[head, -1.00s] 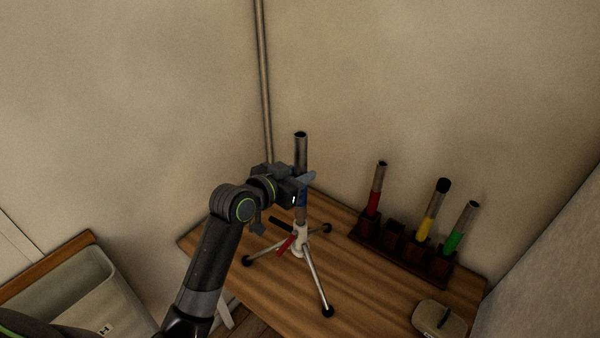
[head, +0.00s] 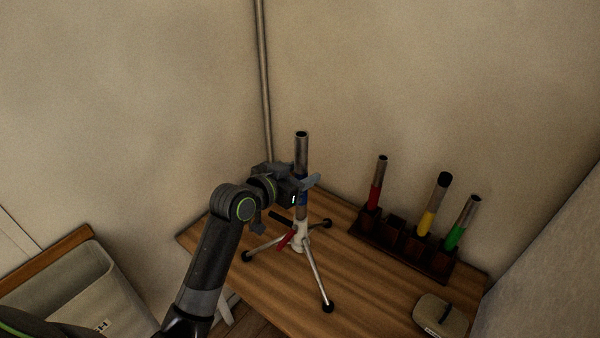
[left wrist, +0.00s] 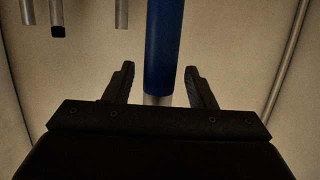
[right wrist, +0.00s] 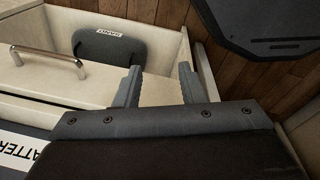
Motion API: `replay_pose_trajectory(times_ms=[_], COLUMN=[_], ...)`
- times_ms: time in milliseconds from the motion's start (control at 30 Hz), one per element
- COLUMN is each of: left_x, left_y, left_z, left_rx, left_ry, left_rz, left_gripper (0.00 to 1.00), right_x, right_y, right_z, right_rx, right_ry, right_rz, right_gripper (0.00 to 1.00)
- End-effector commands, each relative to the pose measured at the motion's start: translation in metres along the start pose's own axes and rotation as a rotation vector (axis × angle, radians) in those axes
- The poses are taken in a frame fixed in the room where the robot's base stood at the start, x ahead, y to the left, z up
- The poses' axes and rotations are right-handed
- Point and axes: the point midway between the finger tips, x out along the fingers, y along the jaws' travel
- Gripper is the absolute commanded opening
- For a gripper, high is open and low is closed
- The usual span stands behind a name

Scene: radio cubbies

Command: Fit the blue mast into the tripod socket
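The blue mast (head: 301,148) is a grey tube with a blue band, upright above the tripod (head: 316,271). Its lower end meets the tripod's pale socket (head: 299,238); how deep it sits I cannot tell. A red lever (head: 285,240) sticks out beside the socket. My left gripper (head: 306,186) is at the blue band. In the left wrist view the blue band (left wrist: 164,45) passes between the fingers, with a gap on each side, so the gripper is open around it. My right gripper (right wrist: 158,82) is open and empty, out of the head view.
The tripod stands on a wooden table (head: 365,285) near the wall corner. A dark rack (head: 388,243) at right holds red (head: 375,190), yellow (head: 430,215) and green (head: 457,232) masts. A beige case (head: 438,316) lies near the front. The right wrist view shows a pale bin (right wrist: 85,20).

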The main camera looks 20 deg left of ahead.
Motion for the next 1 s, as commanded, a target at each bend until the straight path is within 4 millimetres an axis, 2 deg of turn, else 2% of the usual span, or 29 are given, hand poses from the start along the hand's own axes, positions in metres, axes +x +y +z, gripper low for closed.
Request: replay_pose_trajectory(times_ms=[200,367,1000], left_x=[-0.002,-0.015,-0.130], left_y=[0.000,-0.001,-0.001], left_z=[0.000,0.001,0.001], left_rx=[0.001,0.002,0.007], left_ry=[0.000,0.002,-0.001], left_rz=[0.000,-0.002,-0.003], left_gripper=[0.50,0.50,0.50], right_x=[0.001,0.004,0.019], right_y=[0.000,0.000,-0.002], right_z=[0.000,0.001,0.002], right_rx=[0.000,0.000,0.000], right_ry=[0.000,0.000,0.000], right_rz=[0.000,0.000,0.000], right_gripper=[0.36,0.36,0.36])
